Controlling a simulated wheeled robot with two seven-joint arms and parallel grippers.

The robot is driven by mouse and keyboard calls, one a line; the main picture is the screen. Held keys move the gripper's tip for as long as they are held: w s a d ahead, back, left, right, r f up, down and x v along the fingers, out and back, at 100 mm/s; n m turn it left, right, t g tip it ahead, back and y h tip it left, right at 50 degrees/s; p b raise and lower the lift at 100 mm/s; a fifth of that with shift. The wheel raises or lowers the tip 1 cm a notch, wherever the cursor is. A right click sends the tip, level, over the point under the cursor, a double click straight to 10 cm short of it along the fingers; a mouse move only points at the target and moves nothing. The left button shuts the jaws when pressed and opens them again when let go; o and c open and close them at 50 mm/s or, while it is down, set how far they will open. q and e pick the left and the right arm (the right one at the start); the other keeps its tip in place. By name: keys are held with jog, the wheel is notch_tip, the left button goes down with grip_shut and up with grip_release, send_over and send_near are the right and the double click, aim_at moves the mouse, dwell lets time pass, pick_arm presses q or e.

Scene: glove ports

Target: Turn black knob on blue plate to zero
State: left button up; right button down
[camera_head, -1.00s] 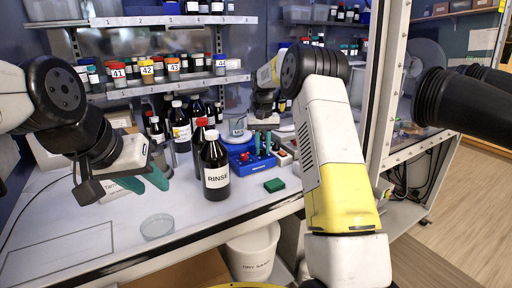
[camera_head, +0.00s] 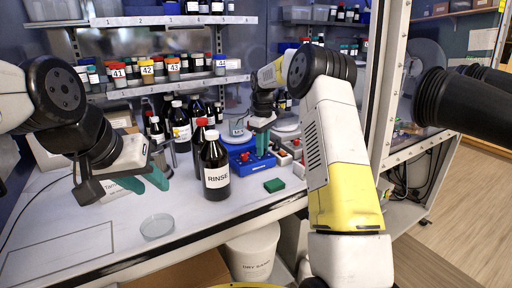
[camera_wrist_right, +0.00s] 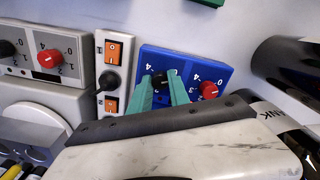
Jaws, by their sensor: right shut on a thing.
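The blue plate (camera_wrist_right: 222,78) carries a black knob (camera_wrist_right: 160,78) and a red knob (camera_wrist_right: 208,90), each beside white numbers, in the right wrist view. My right gripper (camera_wrist_right: 162,88) is shut on the black knob, with one teal finger on each side of it. The knob's pointer is too small and covered to read. In the head view the blue plate (camera_head: 236,153) lies on the bench, behind and right of the RINSE bottle, and my right gripper (camera_head: 262,148) is over it. My left gripper (camera_head: 146,184) is open and empty above the bench at left.
A grey box (camera_wrist_right: 45,85) with red and black knobs and a white strip with orange switches (camera_wrist_right: 113,52) sit beside the plate. The front left is clear.

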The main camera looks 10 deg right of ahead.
jog(key=shift+r+n, duration=0.1)
jog(key=shift+n, duration=0.7)
jog(key=c, duration=1.2)
grip_release()
jog(key=shift+c, duration=0.2)
notch_tip(320, 180, up, 8)
jog(key=shift+f, duration=0.25)
jog(key=shift+r, duration=0.1)
